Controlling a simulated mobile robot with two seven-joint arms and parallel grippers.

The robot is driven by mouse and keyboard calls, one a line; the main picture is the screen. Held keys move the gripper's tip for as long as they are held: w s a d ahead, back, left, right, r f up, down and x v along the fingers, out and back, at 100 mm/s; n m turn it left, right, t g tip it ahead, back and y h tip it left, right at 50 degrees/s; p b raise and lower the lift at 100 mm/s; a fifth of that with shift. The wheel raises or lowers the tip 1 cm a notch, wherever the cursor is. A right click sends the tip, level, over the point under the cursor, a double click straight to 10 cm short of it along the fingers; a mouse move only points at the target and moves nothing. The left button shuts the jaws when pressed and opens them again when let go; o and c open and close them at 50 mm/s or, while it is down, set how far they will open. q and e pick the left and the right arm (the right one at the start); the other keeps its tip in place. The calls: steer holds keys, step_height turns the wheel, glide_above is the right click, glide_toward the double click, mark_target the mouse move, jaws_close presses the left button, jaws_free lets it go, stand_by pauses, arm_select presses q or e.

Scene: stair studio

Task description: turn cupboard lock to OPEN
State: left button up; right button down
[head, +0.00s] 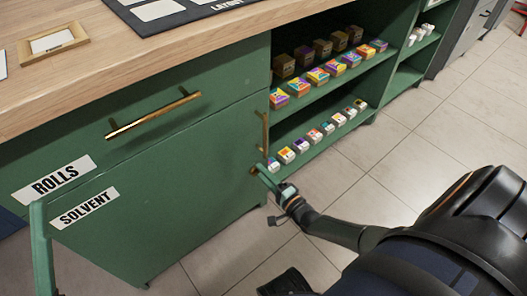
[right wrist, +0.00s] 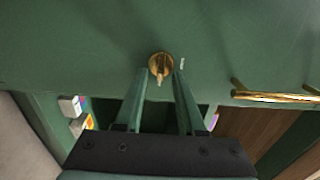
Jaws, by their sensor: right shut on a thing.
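The cupboard door (head: 150,215) is green and carries a SOLVENT label (head: 84,207). It looks closed. Its brass lock (right wrist: 161,64) is at the top middle of the right wrist view, with a narrow key-like piece pointing down between the fingers. My right gripper (right wrist: 160,77) is shut on this piece, one green finger on each side. In the head view my right gripper (head: 264,176) reaches the door's right edge and mostly hides the lock. Tiny white lettering beside the lock is unreadable. A green upright piece at the lower left looks like a finger of my left gripper (head: 41,245); its opening is not visible.
A brass vertical handle (head: 264,133) is just above the lock. A drawer with a brass handle (head: 153,114) and ROLLS label (head: 54,179) lies above the door. Open shelves (head: 330,88) with small boxes stand to the right. The tiled floor (head: 400,160) there is clear.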

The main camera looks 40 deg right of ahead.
stand_by(0.3)
steer(key=c, duration=0.5)
jaws_free()
steer(key=shift+s+d+p, duration=0.15)
steer(key=shift+s+p, duration=0.4)
steer(key=shift+s, duration=1.55)
steer(key=shift+s+d+p, duration=0.15)
steer(key=shift+s+p, duration=0.4)
steer(key=shift+s, duration=1.5)
steer(key=shift+s+d+p, duration=0.15)
steer(key=shift+s+p, duration=0.4)
steer(key=shift+s, duration=1.55)
